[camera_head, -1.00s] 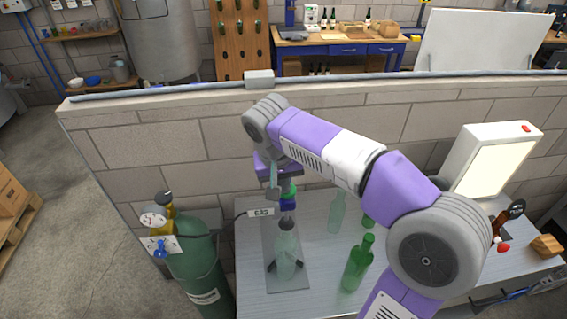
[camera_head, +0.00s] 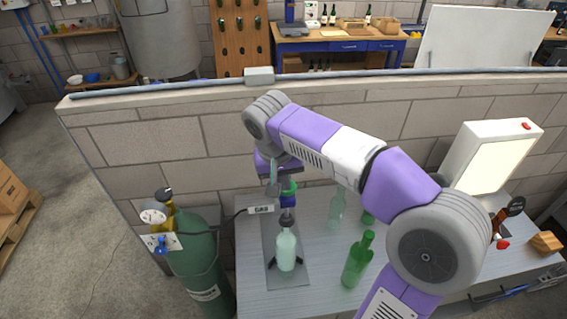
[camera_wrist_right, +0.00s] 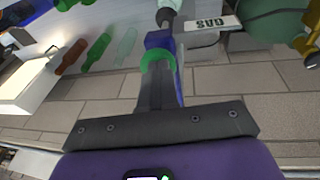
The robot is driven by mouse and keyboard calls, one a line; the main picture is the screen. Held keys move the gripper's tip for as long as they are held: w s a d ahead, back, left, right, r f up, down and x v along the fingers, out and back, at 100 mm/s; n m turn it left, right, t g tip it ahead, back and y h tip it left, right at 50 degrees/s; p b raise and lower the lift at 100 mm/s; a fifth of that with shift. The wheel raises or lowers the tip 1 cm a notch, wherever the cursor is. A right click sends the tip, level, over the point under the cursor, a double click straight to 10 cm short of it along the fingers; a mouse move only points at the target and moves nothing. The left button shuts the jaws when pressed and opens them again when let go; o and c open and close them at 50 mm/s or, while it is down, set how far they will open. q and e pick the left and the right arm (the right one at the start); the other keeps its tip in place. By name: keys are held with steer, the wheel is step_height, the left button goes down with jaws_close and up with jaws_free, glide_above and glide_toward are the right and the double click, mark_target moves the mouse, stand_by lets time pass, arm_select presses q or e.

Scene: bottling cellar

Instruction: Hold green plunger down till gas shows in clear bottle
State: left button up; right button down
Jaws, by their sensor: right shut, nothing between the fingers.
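The clear bottle (camera_head: 286,252) stands upright under the filling head, held between dark supports on a grey base plate (camera_head: 268,238). Its inside looks pale and milky. The green plunger (camera_head: 289,187) sits at the top of the blue valve body (camera_head: 289,201), above the bottle. My right gripper (camera_head: 274,190) is shut and empty, pointing down at the plunger. In the right wrist view the fingertips (camera_wrist_right: 157,72) meet the green plunger (camera_wrist_right: 158,57); exact contact is partly hidden. My left gripper is not in view.
A GAS label (camera_head: 261,209) sits beside the valve. A green gas cylinder (camera_head: 200,262) with gauges stands left of the bench. A green bottle (camera_head: 357,262) and a pale bottle (camera_head: 337,212) stand to the right. A lit panel (camera_head: 492,165) is farther right. A block wall (camera_head: 150,140) rises behind.

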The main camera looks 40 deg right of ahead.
steer(key=p+v, duration=0.3)
steer(key=shift+w+r+p, duration=0.1)
steer(key=shift+r+p, duration=0.25)
steer(key=shift+r, duration=0.05)
steer(key=w+p+v, duration=0.1)
steer(key=v, duration=0.9)
steer(key=shift+s, duration=0.45)
steer(key=shift+r, duration=0.15)
